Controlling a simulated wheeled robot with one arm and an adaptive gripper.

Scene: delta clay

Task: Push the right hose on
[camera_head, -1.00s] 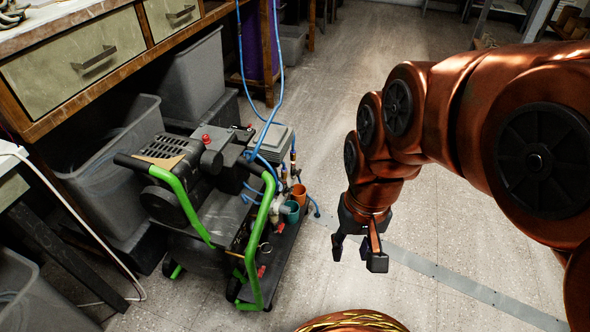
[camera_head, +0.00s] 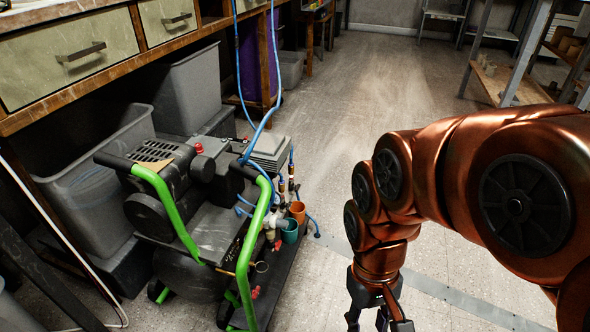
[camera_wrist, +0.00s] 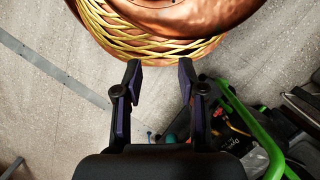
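A compressor (camera_head: 200,222) with green tube handles stands on the floor at the left in the head view. A blue hose (camera_head: 266,118) runs from it up toward the bench. Brass fittings (camera_head: 291,180) and short blue lines sit at its right side, above teal and orange cups. One blue hose end (camera_head: 314,224) bends down near the floor. I cannot tell which hose is the right one. My gripper (camera_head: 377,321) is apart from the compressor, to its right, pointing down. In the wrist view my gripper (camera_wrist: 160,72) has its fingers spread and nothing between them.
A wooden bench with drawers (camera_head: 70,55) and grey bins (camera_head: 95,185) line the left side. A metal shelf (camera_head: 520,65) stands at the far right. The floor (camera_head: 345,100) between them is clear. The green handle (camera_wrist: 264,140) shows in the wrist view.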

